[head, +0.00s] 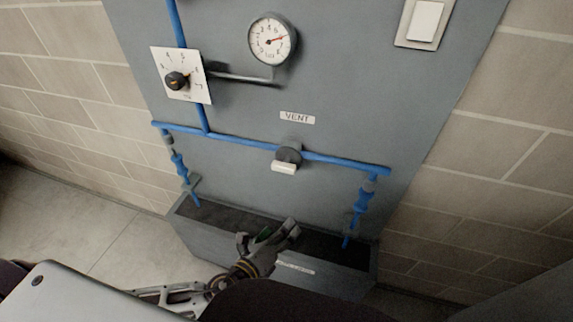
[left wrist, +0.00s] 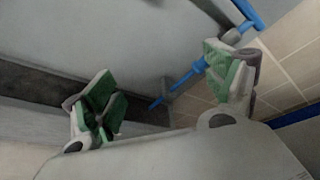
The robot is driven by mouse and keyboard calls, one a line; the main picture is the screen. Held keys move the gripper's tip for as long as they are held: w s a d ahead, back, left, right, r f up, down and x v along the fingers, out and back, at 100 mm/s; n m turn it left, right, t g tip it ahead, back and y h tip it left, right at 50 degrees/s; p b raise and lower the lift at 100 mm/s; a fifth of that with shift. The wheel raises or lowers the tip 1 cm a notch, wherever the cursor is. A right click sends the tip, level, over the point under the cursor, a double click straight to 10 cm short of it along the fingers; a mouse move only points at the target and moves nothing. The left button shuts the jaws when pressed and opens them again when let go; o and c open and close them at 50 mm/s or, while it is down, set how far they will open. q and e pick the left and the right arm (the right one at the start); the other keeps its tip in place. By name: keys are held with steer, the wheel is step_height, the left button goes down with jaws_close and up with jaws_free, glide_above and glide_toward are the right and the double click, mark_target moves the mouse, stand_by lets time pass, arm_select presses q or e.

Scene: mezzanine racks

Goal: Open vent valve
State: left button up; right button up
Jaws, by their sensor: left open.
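The vent valve (head: 287,156) sits on the blue horizontal pipe under the VENT label (head: 297,117). It has a dark round body and a pale handle (head: 284,167) lying roughly along the pipe, just below it. My left gripper (head: 267,238) is below the valve, in front of the grey trough, apart from the handle. In the left wrist view its green-padded fingers (left wrist: 170,88) are spread apart with nothing between them. The valve handle is not clearly visible in the left wrist view. My right gripper is in neither view.
A pressure gauge (head: 272,40) and a white dial plate with a black knob (head: 181,76) are above. A white switch (head: 425,22) is at upper right. Blue drop pipes (head: 361,205) hang at both sides over the grey trough (head: 330,282). The panel before the valve is clear.

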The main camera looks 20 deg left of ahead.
mark_target(282, 170)
arm_select(q)
steer(key=w+a+r+m+t+y, duration=0.1)
steer(key=a+r+m+t+y, duration=0.2)
steer(key=r+m, duration=0.4)
steer(key=shift+a+r+t+y, duration=0.3)
steer(key=shift+r+y, duration=0.1)
steer(key=shift+r, duration=1.5)
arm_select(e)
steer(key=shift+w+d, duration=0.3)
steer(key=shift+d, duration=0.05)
arm_select(q)
steer(key=shift+w, duration=0.15)
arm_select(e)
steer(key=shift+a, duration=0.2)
